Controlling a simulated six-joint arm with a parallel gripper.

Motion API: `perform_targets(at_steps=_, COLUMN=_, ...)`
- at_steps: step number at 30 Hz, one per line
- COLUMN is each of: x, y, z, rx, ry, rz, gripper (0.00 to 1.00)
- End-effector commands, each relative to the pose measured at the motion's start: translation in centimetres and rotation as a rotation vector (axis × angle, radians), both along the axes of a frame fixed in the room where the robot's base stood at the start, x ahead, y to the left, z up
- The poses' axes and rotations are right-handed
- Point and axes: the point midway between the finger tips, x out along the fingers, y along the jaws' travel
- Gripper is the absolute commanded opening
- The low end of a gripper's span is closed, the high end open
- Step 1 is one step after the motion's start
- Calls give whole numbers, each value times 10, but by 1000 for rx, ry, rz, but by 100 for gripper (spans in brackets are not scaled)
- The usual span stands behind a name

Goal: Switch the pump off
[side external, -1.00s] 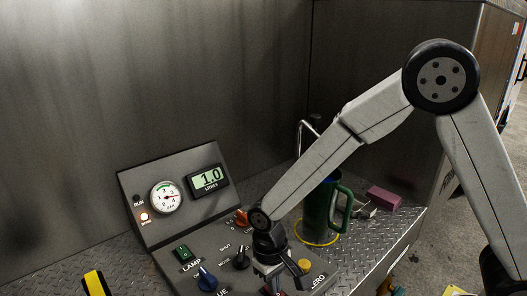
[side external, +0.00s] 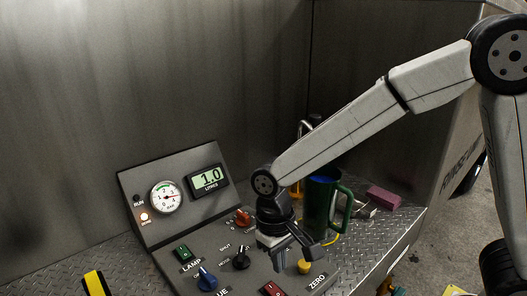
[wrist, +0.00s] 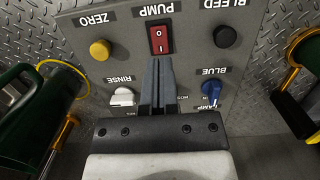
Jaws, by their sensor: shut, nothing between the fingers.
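The red PUMP rocker switch (side external: 273,289) is at the lower edge of the sloped grey panel in the side view. In the wrist view the rocker (wrist: 160,38) shows whole, beneath its PUMP label; I cannot tell which end is pressed in. My gripper (wrist: 158,60) is shut and empty, its fingertips overlapping the rocker's near edge in the picture. In the side view my gripper (side external: 306,262) hangs above the panel near the yellow ZERO button (side external: 304,267), apparently clear of the rocker.
A green mug (side external: 320,205) stands behind the panel's right side.

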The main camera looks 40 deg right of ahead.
Motion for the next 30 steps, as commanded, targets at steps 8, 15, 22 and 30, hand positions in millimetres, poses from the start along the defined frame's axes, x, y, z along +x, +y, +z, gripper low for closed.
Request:
perform_targets(at_steps=8, x=-5, y=0, z=39, rx=1, ry=-3, rz=1, gripper=0)
perform_targets(at_steps=15, x=-8, y=0, z=57, rx=0, ry=-1, rz=1, gripper=0)
perform_targets(at_steps=22, x=-8, y=0, z=59, rx=0, ry=0, rz=0, gripper=0)
perform_targets(at_steps=30, x=-8, y=-2, z=57, rx=2, ry=-4, rz=-1, gripper=0)
